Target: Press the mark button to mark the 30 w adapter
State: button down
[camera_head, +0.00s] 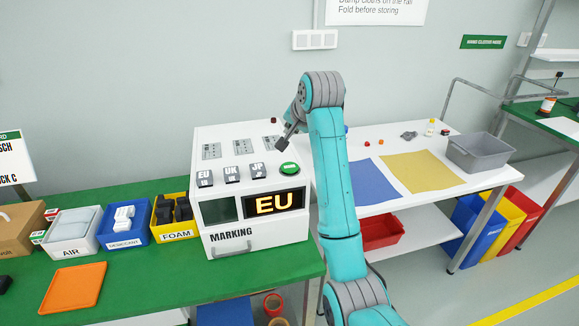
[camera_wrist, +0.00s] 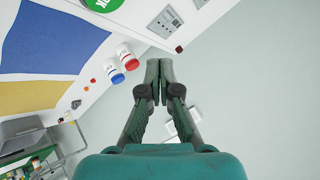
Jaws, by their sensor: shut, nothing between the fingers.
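The white marking machine (camera_head: 262,240) stands at the right end of the green bench, with "MARKING" on its front and a lit display (camera_head: 275,203) reading "EU". The round green mark button (camera_head: 289,169) is on its sloped top, above the display. It also shows cut off at the top edge of the wrist view (camera_wrist: 98,4). My gripper (camera_head: 282,154) is just above and behind the button, apart from it. In the wrist view my gripper (camera_wrist: 153,82) is shut and empty. I cannot make out the 30 W adapter; the dark window left of the display shows no clear contents.
Keys labelled EU (camera_head: 204,178), UK (camera_head: 231,173) and JP (camera_head: 257,170) sit left of the button. Bins, including the yellow foam bin (camera_head: 176,235), stand left of the machine. A white table (camera_head: 370,208) with blue and yellow cloths is at the right, behind my arm.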

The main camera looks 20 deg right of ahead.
aim_at(288, 164)
jog(key=shift+f, duration=4.4)
jog(key=shift+f, duration=0.15)
jog(key=shift+f, duration=0.25)
jog(key=shift+f, duration=0.55)
jog(key=shift+r, duration=0.95)
jog(key=shift+r, duration=0.1)
